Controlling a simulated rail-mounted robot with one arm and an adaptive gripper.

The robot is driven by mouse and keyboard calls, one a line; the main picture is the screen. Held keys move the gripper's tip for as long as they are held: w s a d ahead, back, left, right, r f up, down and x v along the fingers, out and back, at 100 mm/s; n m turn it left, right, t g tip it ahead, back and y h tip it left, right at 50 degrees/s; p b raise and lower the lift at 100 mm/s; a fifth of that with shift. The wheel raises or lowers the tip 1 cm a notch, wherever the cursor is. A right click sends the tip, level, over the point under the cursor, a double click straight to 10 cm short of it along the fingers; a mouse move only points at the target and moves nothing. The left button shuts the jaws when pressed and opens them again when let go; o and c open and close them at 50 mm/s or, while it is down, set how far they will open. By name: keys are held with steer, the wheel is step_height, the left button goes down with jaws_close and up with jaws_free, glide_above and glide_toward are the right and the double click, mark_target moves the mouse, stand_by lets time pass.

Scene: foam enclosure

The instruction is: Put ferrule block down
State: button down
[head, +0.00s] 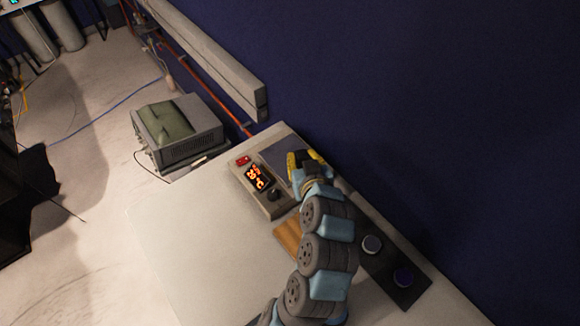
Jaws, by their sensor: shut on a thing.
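My gripper (303,160) is at the far end of my blue and grey arm, over the dark top plate of a hotplate (268,204). Yellow parts show at its fingers. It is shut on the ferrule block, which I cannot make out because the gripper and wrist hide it. I cannot tell whether the block touches the plate. The hotplate has a lit orange display reading about 20 °C, a red switch and a dark knob.
The pale bench top (195,225) is clear to the left. A brown wooden piece (288,236) lies beside my arm. A dark strip (405,285) with two round items is on the right, by the dark blue wall (430,110). A grey box (178,132) stands beyond the bench.

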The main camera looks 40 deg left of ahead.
steer(key=shift+s+a+f+n+g+y+b, duration=0.2)
steer(key=shift+s+a, duration=0.1)
steer(key=shift+a, duration=0.1)
steer(key=shift+s+a+f+n+g+y+b, duration=0.1)
steer(key=shift+s+a+n+b, duration=0.15)
steer(key=shift+a, duration=0.15)
steer(key=shift+w+a+f, duration=0.15)
steer(key=shift+w+a, duration=0.05)
steer(key=shift+a, duration=0.3)
steer(key=w+a+f, duration=0.4)
steer(key=w+a+f+p, duration=0.1)
steer(key=w+a+f, duration=0.3)
steer(key=shift+w+a, duration=0.1)
steer(key=shift+w, duration=0.2)
steer(key=shift+w+a+f, duration=0.3)
steer(key=shift+a+f, duration=0.05)
steer(key=shift+f, duration=0.3)
steer(key=shift+w+f, duration=0.1)
steer(key=shift+f, duration=1.55)
steer(key=shift+f, duration=0.2)
steer(key=c, duration=1)
jaws_free()
